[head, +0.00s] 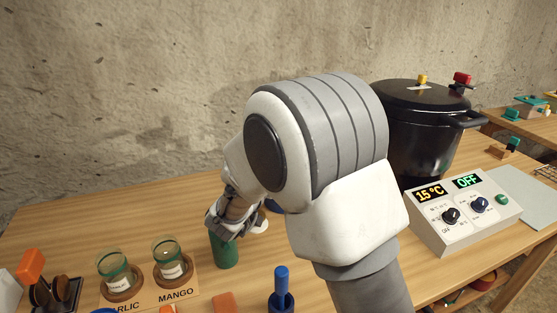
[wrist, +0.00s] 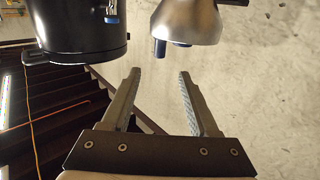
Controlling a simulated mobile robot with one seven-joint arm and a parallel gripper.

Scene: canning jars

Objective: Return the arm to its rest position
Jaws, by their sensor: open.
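My arm (head: 320,150) fills the middle of the head view, bent at a large white and grey joint. In the head view, the end of my arm shows small, left of that joint, above or in front of a green cylinder (head: 225,252); its fingers cannot be made out there. In the wrist view, my gripper (wrist: 157,75) is open, its two fingers well apart with nothing between them. A black pot (wrist: 80,28) and a silvery rounded thing (wrist: 187,22) show beyond the fingertips; the gripper appears apart from both.
Two jars with green bands, one (head: 113,268) by the GARLIC label and one (head: 170,260) by the MANGO label, stand on a wooden board. A large black lidded pot (head: 420,130) and a control box (head: 455,215) reading 15 °C and OFF stand right. A blue-handled tool (head: 281,283) is in front.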

